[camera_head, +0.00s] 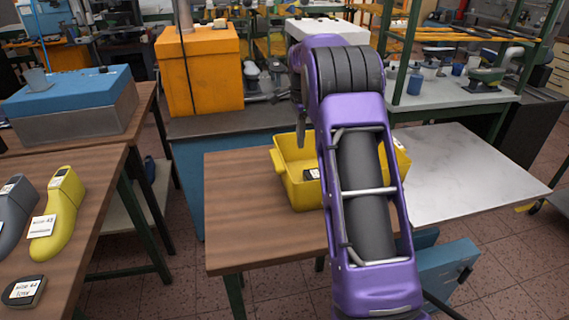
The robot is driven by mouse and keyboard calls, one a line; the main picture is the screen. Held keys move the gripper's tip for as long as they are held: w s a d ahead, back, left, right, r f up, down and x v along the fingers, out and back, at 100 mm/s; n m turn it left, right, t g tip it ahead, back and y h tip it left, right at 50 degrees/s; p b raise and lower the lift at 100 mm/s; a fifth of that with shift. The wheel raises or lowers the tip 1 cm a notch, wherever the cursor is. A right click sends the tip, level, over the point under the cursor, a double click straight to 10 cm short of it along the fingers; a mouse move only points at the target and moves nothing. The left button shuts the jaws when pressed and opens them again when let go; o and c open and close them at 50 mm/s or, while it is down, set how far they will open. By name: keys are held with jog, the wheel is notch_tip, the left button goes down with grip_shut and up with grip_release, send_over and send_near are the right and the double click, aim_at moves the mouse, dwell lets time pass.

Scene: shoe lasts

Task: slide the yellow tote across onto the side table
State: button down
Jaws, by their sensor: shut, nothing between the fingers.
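The yellow tote (290,190) stands on the brown wooden table (250,220), close to where its top meets a white marble-look table top (470,180) on the right, which may be the side table. My purple arm hides the tote's middle; a bit of its right end shows past the arm, near the white top. A dark block with a white label shows at its front left. My gripper (302,125) is only partly seen, a dark shape hanging from the arm's far end above the tote's back left; it looks shut and empty. I cannot tell whether it touches the tote.
Another wooden table at left holds a yellow shoe last (62,205), a grey last (14,212) and a dark labelled block (24,291). A blue machine (75,95) and an orange box (200,70) stand behind. The white table top is clear on its right.

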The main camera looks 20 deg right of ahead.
jog(key=f, duration=1)
jog(key=shift+s+d+b, duration=0.15)
jog(key=shift+d+b, duration=0.05)
jog(key=shift+b, duration=0.15)
jog(key=a, duration=0.3)
jog(key=shift+a, duration=0.2)
jog(key=shift+w+a, duration=0.2)
jog(key=shift+a, duration=0.15)
